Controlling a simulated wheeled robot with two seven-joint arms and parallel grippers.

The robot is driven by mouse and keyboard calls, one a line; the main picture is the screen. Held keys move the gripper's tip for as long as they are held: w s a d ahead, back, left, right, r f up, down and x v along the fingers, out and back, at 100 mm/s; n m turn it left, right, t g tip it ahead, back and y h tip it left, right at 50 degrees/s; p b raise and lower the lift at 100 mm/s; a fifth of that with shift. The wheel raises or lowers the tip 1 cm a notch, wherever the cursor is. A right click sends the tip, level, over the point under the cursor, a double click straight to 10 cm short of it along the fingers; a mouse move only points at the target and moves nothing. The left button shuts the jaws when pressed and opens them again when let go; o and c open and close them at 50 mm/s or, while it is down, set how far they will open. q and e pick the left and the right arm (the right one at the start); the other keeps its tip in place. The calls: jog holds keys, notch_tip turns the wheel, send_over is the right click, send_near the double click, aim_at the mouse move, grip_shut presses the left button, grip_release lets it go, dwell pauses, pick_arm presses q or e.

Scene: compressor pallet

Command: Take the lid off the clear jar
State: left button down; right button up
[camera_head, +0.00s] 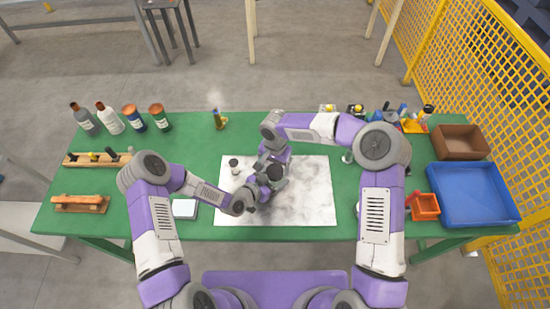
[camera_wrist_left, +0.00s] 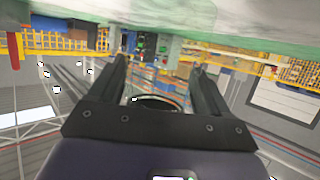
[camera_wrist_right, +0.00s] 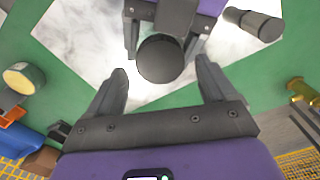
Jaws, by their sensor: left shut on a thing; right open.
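The clear jar (camera_wrist_left: 157,101) shows only as a round transparent edge between the fingers of my left gripper (camera_wrist_left: 160,66) in the left wrist view. Its dark round lid (camera_wrist_right: 160,58) faces the camera in the right wrist view and also shows in the head view (camera_head: 275,173). My left gripper is shut on the jar, over the white sheet. My right gripper (camera_wrist_right: 162,70) is open, with its fingers pointing down on either side of the lid and a gap visible around it. Most of the jar's body is hidden by the lid and grippers.
Bottles (camera_head: 108,118) stand at the back left of the green table. A blue tray (camera_head: 470,222) and brown box (camera_head: 460,128) are at the right.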

jog(key=shift+f, duration=1.3)
jog(key=c, duration=1.1)
jog(key=shift+n, duration=1.7)
jog(key=o, duration=1.2)
jog(key=shift+r, duration=0.15)
